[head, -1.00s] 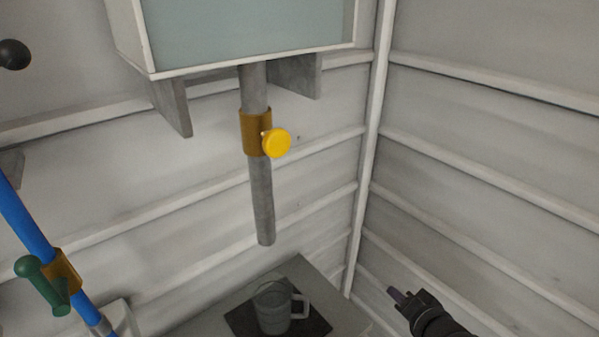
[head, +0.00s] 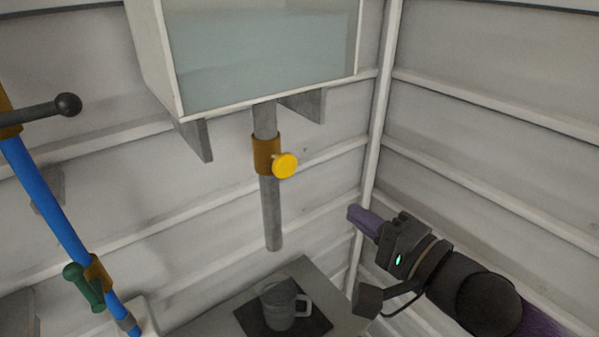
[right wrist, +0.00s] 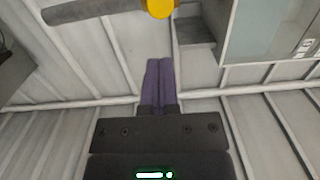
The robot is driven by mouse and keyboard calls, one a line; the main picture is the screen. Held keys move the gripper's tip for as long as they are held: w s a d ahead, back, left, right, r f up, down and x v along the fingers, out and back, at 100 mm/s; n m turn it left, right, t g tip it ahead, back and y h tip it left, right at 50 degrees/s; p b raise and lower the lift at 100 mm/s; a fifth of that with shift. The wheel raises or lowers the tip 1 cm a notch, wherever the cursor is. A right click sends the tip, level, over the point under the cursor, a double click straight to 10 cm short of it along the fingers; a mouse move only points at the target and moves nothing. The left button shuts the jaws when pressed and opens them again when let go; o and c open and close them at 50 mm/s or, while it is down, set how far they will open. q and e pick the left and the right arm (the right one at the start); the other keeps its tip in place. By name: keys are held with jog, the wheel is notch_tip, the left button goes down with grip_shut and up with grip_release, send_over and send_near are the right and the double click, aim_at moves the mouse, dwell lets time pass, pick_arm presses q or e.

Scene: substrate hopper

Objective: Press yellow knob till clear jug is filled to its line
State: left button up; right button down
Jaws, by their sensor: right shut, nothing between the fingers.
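The yellow knob (head: 285,166) sits on a brass collar (head: 266,155) around a grey pipe (head: 272,215) under the hopper (head: 262,50). The knob also shows at the top of the right wrist view (right wrist: 160,7). The clear jug (head: 279,306) stands upright on a dark mat below the pipe's open end. It looks empty, and I cannot make out its line. My right gripper (head: 353,213) is to the right of the knob and lower in the picture, apart from it. Its purple fingers (right wrist: 158,84) are together and hold nothing. My left gripper is not in view.
A blue pipe (head: 48,205) with a green handle (head: 83,286) and a black-knobbed lever (head: 66,104) runs down the left. The jug's dark mat (head: 312,319) lies on a grey stand (head: 325,280). Ribbed white walls meet in a corner behind. Space between gripper and knob looks clear.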

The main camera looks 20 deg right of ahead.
aim_at(289, 168)
jog(key=p+x, duration=0.3)
jog(key=x, duration=1)
jog(key=shift+w+f, duration=0.1)
